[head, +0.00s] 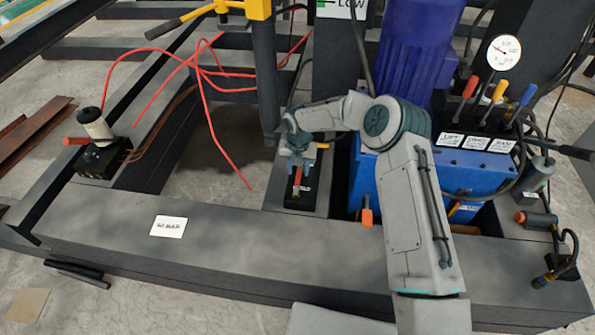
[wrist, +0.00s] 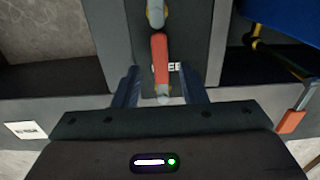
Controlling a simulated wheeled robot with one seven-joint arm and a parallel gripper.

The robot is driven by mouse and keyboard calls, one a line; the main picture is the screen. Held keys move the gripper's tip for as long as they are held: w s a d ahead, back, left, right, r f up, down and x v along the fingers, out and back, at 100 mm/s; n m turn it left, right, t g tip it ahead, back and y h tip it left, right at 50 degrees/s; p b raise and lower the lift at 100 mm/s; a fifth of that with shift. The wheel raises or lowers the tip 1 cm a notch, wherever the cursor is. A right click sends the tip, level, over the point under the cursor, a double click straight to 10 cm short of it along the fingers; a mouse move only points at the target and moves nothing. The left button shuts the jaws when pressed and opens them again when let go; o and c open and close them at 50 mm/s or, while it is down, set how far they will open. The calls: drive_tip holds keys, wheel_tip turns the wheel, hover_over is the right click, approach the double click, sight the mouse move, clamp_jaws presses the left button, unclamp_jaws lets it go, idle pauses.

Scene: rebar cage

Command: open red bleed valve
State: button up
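The red bleed valve handle (wrist: 160,58) is in the upper middle of the wrist view, lying lengthwise over a dark plate. A white label, partly covered by the handle and ending in "EED", shows beside it. In the head view the red handle (head: 297,179) shows just below my gripper (head: 298,163), in the centre. In the wrist view my gripper (wrist: 160,80) is open, with one dark finger on each side of the handle's near end. I see gaps between the fingers and the handle. How far the fingertips reach down beside it is hard to tell.
A blue power unit (head: 380,180) with several coloured levers stands close right of my gripper. An orange-handled lever (head: 366,214) hangs at its front; it also shows in the wrist view (wrist: 291,121). A yellow-topped post (head: 266,75) rises behind left. A dark beam (head: 230,245) runs across the front.

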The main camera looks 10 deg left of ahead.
wheel_tip(320, 180, up, 11)
drive_tip(key=p, duration=0.2)
drive_tip(key=shift+r+p, duration=0.15)
drive_tip(key=shift+p, duration=0.15)
drive_tip(key=shift+r, duration=0.1)
wheel_tip(320, 180, up, 15)
drive_tip(key=m+p, duration=0.6)
hover_over(298, 177)
drive_tip(key=s+d, duration=0.2)
drive_tip(key=d, duration=0.5)
drive_tip(key=s+d+r+m+t+h+p, duration=0.1)
drive_tip(key=s+d+r+m+p, duration=0.25)
drive_tip(key=d+r+m, duration=0.35)
drive_tip(key=s+d+r+m+t+h+p, duration=0.1)
drive_tip(key=s+d+r+m+p, duration=0.25)
drive_tip(key=r, duration=0.55)
drive_tip(key=s+d+r+m+y+p, duration=0.1)
drive_tip(key=s+d+r+m+p, duration=0.5)
drive_tip(key=s+m, duration=0.4)
drive_tip(key=s+d+r+m+y+p, duration=0.1)
drive_tip(key=s+d+r+m+p, duration=0.4)
drive_tip(key=s+d+r+m, duration=0.3)
drive_tip(key=s+r+m, duration=0.2)
drive_tip(key=s+m, duration=0.1)
drive_tip(key=s, duration=0.1)
drive_tip(key=shift+d+t+p, duration=0.25)
drive_tip(key=shift+t+p, duration=0.1)
drive_tip(key=shift+t, duration=0.05)
drive_tip(key=shift+r, duration=0.1)
